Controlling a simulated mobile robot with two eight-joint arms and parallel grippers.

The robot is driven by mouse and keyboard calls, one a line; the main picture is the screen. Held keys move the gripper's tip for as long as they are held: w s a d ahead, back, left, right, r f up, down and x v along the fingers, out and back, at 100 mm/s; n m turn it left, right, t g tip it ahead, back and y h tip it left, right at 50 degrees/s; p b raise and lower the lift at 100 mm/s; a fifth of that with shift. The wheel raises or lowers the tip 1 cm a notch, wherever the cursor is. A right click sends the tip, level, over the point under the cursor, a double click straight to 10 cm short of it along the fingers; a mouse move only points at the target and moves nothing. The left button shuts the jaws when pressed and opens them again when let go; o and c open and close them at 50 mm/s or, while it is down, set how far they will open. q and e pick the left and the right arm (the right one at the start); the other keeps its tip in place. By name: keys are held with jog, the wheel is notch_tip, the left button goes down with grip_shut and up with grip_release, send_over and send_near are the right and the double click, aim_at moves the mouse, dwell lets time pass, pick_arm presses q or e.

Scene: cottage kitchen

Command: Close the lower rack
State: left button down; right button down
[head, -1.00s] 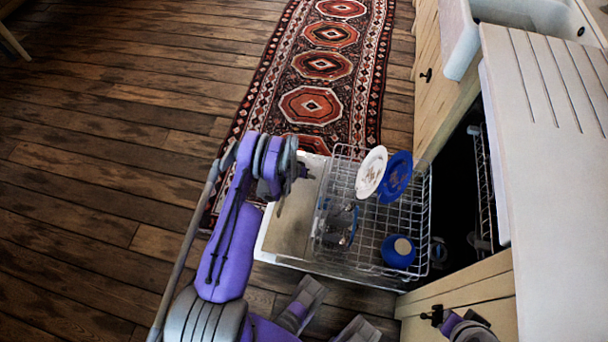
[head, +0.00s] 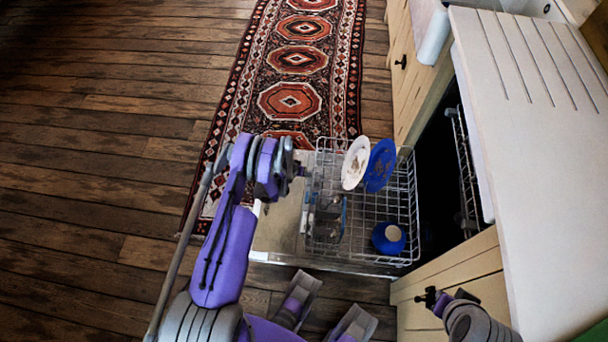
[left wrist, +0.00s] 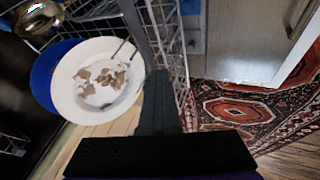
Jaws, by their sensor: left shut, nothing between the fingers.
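The lower rack (head: 365,257) is a wire basket pulled out over the open dishwasher door (head: 276,236). It holds a white plate (head: 355,163), a blue plate (head: 380,166) and a blue bowl (head: 388,239). My left gripper (head: 299,170) is shut and empty at the rack's outer left side, near its far corner. In the left wrist view its shut fingers (left wrist: 157,88) overlap the rack's wires beside the white plate (left wrist: 97,80); contact cannot be told. My right gripper (head: 431,298) is at the lower right, its jaws too small to read.
The dark dishwasher opening (head: 437,170) is right of the rack, with an upper rack (head: 466,175) inside. A pale countertop (head: 530,170) runs along the right. A patterned rug (head: 290,100) and open wooden floor (head: 100,150) lie beyond and to the left.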

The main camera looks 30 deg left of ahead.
pick_arm(q)
jog(key=w+d+b, duration=0.4)
jog(key=w+d, duration=0.3)
jog(key=d, duration=0.8)
jog(key=w+d+b, duration=0.4)
jog(key=w+d, duration=0.4)
jog(key=d, duration=0.8)
jog(key=w+d+b, duration=0.5)
jog(key=w+d, duration=0.2)
jog(key=d, duration=0.8)
jog(key=shift+w+d, duration=0.2)
jog(key=s+a+r+p, duration=0.3)
jog(key=s+a+r, duration=0.3)
jog(key=r, duration=0.3)
jog(key=shift+s+p, duration=0.4)
